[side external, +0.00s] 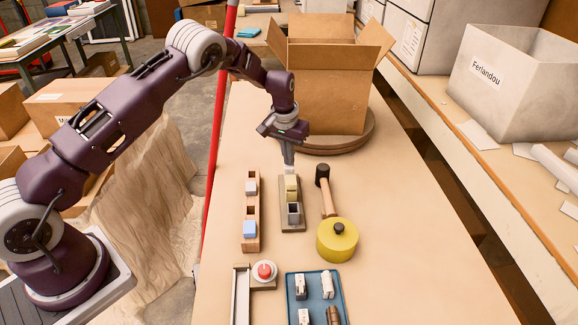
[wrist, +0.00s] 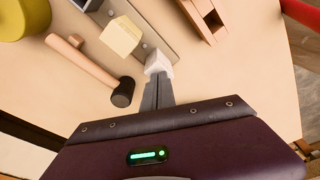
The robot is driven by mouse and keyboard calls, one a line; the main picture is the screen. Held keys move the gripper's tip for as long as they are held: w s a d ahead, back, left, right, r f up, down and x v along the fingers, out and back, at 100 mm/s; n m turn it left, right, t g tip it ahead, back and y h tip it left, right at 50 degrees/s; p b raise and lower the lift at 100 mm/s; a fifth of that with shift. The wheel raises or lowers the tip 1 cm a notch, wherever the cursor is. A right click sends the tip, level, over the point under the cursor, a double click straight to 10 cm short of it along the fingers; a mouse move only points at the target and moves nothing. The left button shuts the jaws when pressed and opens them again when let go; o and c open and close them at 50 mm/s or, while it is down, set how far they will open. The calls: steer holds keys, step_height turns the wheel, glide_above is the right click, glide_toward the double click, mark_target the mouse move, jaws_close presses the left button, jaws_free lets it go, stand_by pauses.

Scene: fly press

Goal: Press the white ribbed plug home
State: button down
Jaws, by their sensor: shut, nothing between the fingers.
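A white piece (wrist: 159,61), which looks like the plug, sits at the far end of a grey-brown board; its ribs are too small to make out. In the side view only a little of the white piece (side external: 291,170) shows, below my fingers and behind a pale yellow block. My gripper (side external: 289,161) points down over it, closed and empty. In the wrist view my gripper (wrist: 159,77) has its fingertips at the near edge of the white piece. I cannot tell whether they touch it. The board (side external: 291,229) also carries the pale yellow block (side external: 291,188) and a grey hollow block (side external: 293,214).
A mallet (side external: 328,195) and a yellow round weight (side external: 337,240) lie right of the board. A wooden rack (side external: 251,212) stands left. A red button (side external: 264,271) and a blue tray (side external: 313,300) are in front. A cardboard box (side external: 318,88) stands behind.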

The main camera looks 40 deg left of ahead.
step_height(320, 180, up, 8)
stand_by(0.9)
steer(key=s+d+r+t+h, duration=0.1)
steer(key=s+d+r, duration=0.1)
steer(key=s+r, duration=0.75)
steer(key=s+d+r+t, duration=0.1)
steer(key=s+d+r, duration=0.1)
steer(key=s+r, duration=0.75)
steer(key=s+d+r+m+t, duration=0.1)
steer(key=s+d+m, duration=0.2)
steer(key=s, duration=1.9)
steer(key=shift+r+t+y, duration=0.2)
steer(key=shift+t+y, duration=0.1)
steer(key=shift+t, duration=0.1)
